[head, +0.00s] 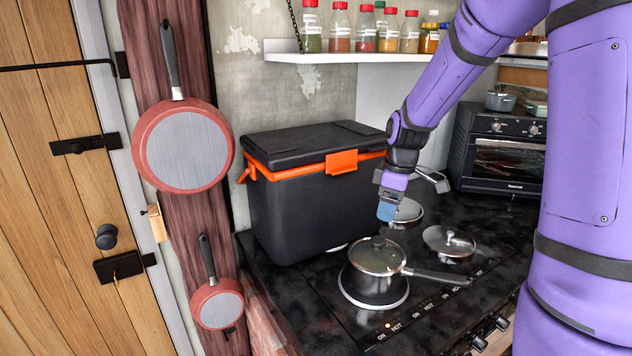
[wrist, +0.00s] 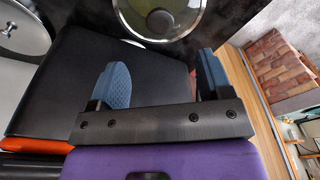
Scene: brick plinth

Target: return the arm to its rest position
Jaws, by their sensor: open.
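My gripper (head: 387,210) hangs at the end of my purple arm in the head view, above the stove and just right of the black cooler. Its blue fingertips point down, above and behind the lidded saucepan. In the wrist view my gripper (wrist: 162,80) shows two blue ridged fingers set well apart, with nothing between them. From the head view I cannot tell how far the fingertips are from the cooler.
The black cooler (head: 310,205) with orange trim stands on the stove's left side. A saucepan (head: 375,283) with a glass lid sits on the front burner (head: 362,303); its handle points right. A loose lid (head: 450,241), toaster oven (head: 500,150) and spice shelf (head: 350,58) are nearby.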

